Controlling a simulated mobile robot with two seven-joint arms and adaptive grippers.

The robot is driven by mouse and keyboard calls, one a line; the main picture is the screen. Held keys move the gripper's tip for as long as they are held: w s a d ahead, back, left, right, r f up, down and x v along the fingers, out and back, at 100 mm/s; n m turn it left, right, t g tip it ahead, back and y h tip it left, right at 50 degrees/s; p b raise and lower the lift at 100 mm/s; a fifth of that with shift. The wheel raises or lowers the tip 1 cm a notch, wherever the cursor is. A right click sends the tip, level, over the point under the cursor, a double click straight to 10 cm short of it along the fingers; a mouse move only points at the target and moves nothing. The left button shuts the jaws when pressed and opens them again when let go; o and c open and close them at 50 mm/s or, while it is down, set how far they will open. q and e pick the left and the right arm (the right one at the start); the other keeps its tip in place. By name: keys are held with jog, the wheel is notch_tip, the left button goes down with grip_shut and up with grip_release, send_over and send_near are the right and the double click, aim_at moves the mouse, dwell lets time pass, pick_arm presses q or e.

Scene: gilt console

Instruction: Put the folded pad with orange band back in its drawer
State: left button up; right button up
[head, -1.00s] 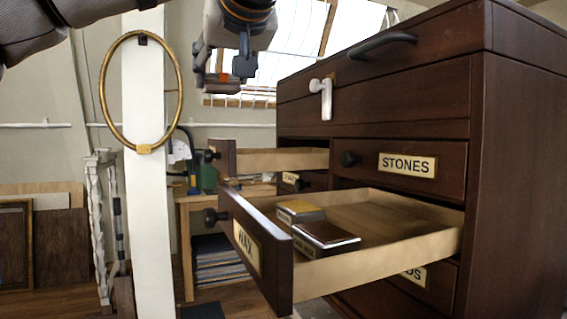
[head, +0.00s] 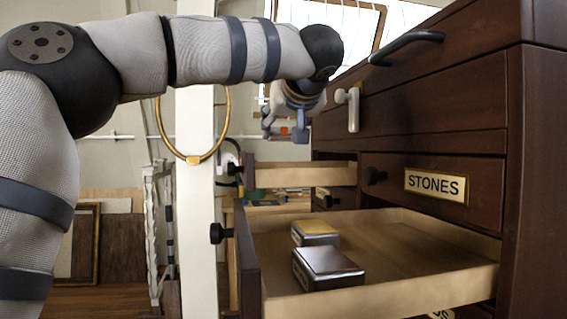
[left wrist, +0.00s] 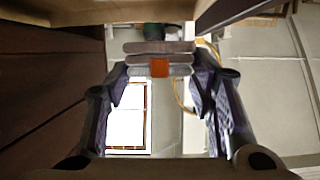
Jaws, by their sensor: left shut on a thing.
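My left gripper (head: 286,132) is beyond the upper open drawer (head: 290,176), above it in the head view. In the left wrist view my left gripper (left wrist: 158,78) is shut on the folded pad (left wrist: 148,47), a stack of grey-brown layers. The orange band (left wrist: 159,68) faces the camera. In the head view only a small orange patch (head: 284,131) shows between the fingers. The upper drawer is pulled out; its inside is mostly hidden. My right gripper is not in view.
The closed STONES drawer (head: 480,206) is at right. A pale handle (head: 353,108) juts from the cabinet front. A white post (head: 195,130) with a gilt ring stands left.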

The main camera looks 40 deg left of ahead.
pick_arm(q)
jog(key=f, duration=0.1)
jog(key=w+a+f, duration=0.1)
jog(key=f, duration=0.1)
jog(key=w+a+f, duration=0.1)
jog(key=shift+w+a+f, duration=0.15)
jog(key=shift+w+a, duration=0.05)
jog(key=shift+a, duration=0.05)
notch_tip(320, 180, down, 3)
jog(key=shift+w+a+r, duration=0.1)
jog(key=shift+f, duration=0.25)
jog(key=o, duration=0.8)
jog(key=shift+o, duration=0.2)
